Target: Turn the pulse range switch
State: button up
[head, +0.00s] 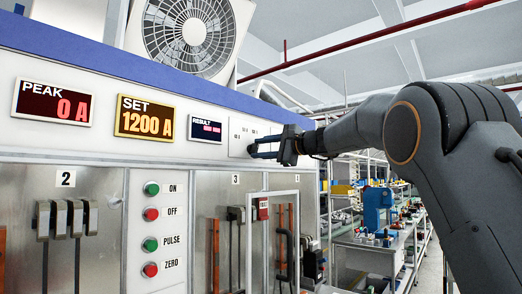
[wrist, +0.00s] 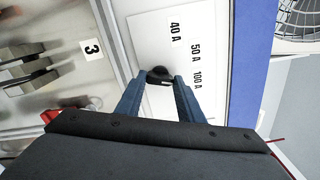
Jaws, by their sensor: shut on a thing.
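The pulse range switch is a small black knob (wrist: 158,73) on a white plate (wrist: 205,18) marked 40 A, 50 A and 100 A. The plate also shows in the head view (head: 240,130), at the right end of the panel. My gripper (wrist: 160,82) is shut on the knob, with one blue finger on each side of it. In the head view my gripper (head: 253,148) reaches the plate from the right, and its fingers hide the knob. Which marking the knob points to cannot be told.
Left of the plate are the PEAK display (head: 53,103) reading 0 A, the SET display (head: 146,118) reading 1200 A and the RESULT display (head: 206,128). Below are ON, OFF, PULSE and ZERO buttons (head: 151,229) and a framed bay (head: 283,198). A fan (head: 193,30) stands above.

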jog(key=shift+f+b, duration=0.1)
jog(key=shift+b, duration=0.5)
jog(key=n+b, duration=0.7)
jog(key=b, duration=0.3)
jog(key=shift+b, duration=0.3)
jog(key=shift+n, duration=0.4)
jog(key=o, duration=1.1)
jog(key=shift+c, duration=0.2)
